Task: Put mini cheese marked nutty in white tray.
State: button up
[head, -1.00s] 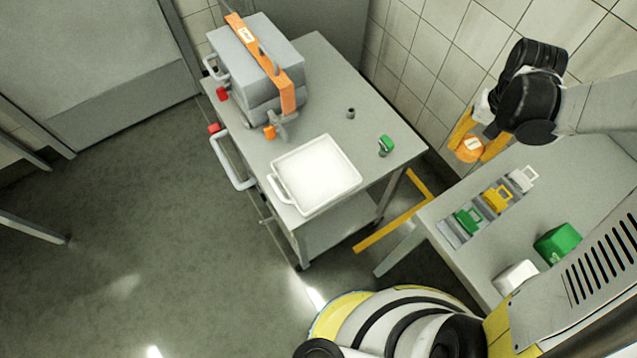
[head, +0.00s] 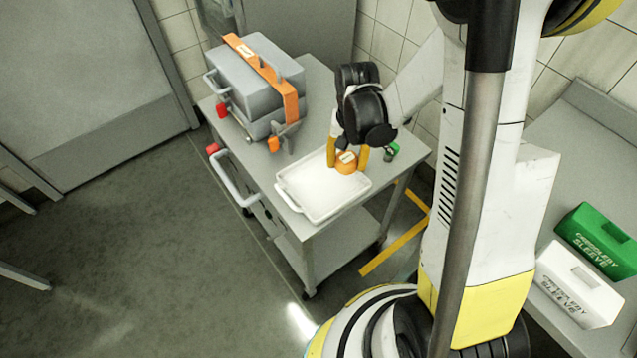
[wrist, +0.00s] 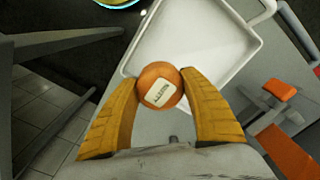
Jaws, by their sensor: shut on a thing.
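A small orange mini cheese (head: 347,162) with a white label is held between the yellow fingers of my gripper (head: 346,157). In the wrist view the cheese (wrist: 160,86) sits between both fingertips of my gripper (wrist: 160,95); its label print is too small to read surely. The white tray (head: 312,212) lies on the grey cart, with its handle at the left. In the head view the cheese appears over the tray's upper right part. In the wrist view it overlaps the tray's near edge (wrist: 205,68). Its height above the tray is hard to tell.
A grey case (head: 250,80) with an orange strap stands on the cart (head: 400,160) behind the tray. A small green-topped item (head: 392,151) stands right of my gripper. Green (head: 597,240) and white (head: 578,285) sleeve boxes sit on the right counter.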

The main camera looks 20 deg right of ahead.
jog(key=b, duration=0.2)
send_over(323, 184)
notch_tip(323, 184, down, 4)
jog(key=shift+d+r, duration=0.15)
jog(key=shift+r, duration=0.1)
jog(key=shift+f+b, duration=0.7)
jog(key=shift+f, duration=1.25)
jog(key=shift+f, duration=0.15)
jog(key=o, duration=1.2)
